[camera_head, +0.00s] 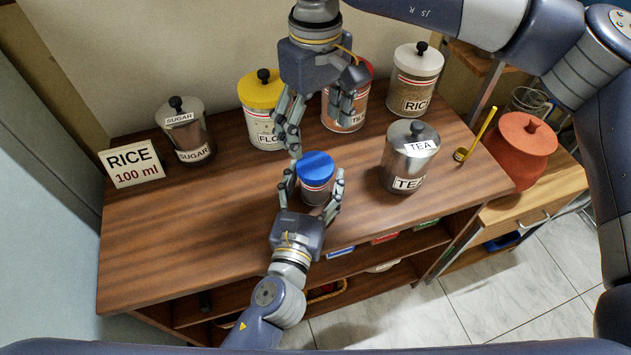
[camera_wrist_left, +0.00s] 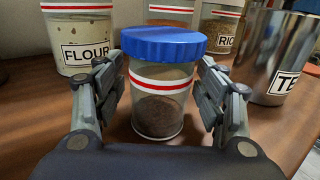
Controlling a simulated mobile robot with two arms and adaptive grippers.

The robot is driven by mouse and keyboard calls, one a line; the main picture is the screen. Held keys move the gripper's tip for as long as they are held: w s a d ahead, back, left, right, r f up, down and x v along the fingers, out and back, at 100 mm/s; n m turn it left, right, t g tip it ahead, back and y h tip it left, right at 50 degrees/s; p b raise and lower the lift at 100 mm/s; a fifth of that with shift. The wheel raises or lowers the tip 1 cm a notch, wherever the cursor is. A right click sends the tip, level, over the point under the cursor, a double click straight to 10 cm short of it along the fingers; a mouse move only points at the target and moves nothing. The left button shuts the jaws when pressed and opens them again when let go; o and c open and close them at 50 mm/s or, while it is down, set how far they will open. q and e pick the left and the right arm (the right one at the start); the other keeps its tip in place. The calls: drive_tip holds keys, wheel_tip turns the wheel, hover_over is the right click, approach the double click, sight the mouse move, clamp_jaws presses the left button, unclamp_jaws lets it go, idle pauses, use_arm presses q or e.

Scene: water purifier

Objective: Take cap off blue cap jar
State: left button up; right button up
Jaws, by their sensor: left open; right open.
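The blue cap jar (camera_head: 315,190) stands upright on the wooden counter, with its blue cap (camera_head: 316,166) on. In the left wrist view the jar (camera_wrist_left: 160,100) is clear with a red stripe and dark contents, and its ribbed blue cap (camera_wrist_left: 163,44) sits on top. My left gripper (camera_head: 312,188) is open, with a finger on each side of the jar; small gaps show beside the jar in the wrist view (camera_wrist_left: 163,95). My right gripper (camera_head: 322,125) is open and empty above and behind the jar, pointing down, in front of the canisters.
The yellow-lidded flour jar (camera_head: 262,125), red-lidded jar (camera_head: 345,115) and rice jar (camera_head: 414,80) stand behind. The tea canister (camera_head: 409,160) is right, the sugar canister (camera_head: 187,135) and rice sign (camera_head: 136,166) left. A yellow ladle (camera_head: 480,130) lies right. The left counter is clear.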

use_arm(q)
drive_tip(key=shift+x, duration=0.8)
use_arm(e)
drive_tip(key=shift+s+r, duration=0.1)
drive_tip(key=shift+s, duration=0.05)
use_arm(q)
drive_tip(key=shift+c, duration=0.2)
